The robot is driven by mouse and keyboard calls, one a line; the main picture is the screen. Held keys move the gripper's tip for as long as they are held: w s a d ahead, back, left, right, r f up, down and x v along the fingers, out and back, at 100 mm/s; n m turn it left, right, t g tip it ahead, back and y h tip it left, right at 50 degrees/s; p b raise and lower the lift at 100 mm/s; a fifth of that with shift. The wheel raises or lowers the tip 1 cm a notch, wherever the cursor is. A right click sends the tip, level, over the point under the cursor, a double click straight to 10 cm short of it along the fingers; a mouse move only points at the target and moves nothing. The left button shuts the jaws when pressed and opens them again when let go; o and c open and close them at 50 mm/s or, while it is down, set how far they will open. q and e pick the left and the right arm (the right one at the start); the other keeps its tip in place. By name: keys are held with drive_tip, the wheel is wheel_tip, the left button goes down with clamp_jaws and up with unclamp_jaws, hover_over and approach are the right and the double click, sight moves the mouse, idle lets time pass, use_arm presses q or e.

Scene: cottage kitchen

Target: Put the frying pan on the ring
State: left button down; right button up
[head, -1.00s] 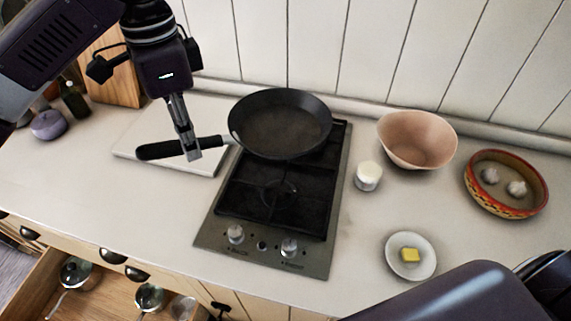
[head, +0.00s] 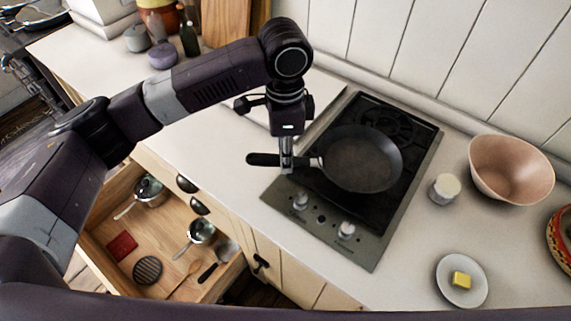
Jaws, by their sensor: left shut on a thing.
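The dark frying pan (head: 361,160) is over the front part of the two-ring gas hob (head: 380,248). Its black handle (head: 262,159) points left. My left gripper (head: 287,166) is shut on the handle near the pan body. The pan looks about level and covers the front ring. I cannot tell whether it touches the grate or hangs just above it. The back ring (head: 393,125) shows bare behind the pan. My right gripper is not in view.
Two knobs (head: 346,230) sit at the hob's front edge. A white jar (head: 445,188), a pink bowl (head: 510,168) and a saucer (head: 447,266) with butter (head: 461,280) stand to the right. An open drawer (head: 125,270) with pans and utensils juts out below the counter at left.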

use_arm(q)
drive_tip(key=shift+f, duration=0.25)
wheel_tip(320, 180, down, 4)
drive_tip(key=shift+r+p, duration=0.1)
drive_tip(key=shift+p, duration=0.35)
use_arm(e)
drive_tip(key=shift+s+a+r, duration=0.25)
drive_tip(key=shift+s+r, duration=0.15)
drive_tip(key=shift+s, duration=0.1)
use_arm(q)
drive_tip(key=c, duration=1.7)
unclamp_jaws()
drive_tip(key=shift+c, duration=0.2)
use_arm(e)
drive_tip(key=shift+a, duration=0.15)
use_arm(q)
wheel_tip(320, 180, up, 11)
drive_tip(key=b, duration=0.3)
drive_tip(key=shift+r, duration=0.4)
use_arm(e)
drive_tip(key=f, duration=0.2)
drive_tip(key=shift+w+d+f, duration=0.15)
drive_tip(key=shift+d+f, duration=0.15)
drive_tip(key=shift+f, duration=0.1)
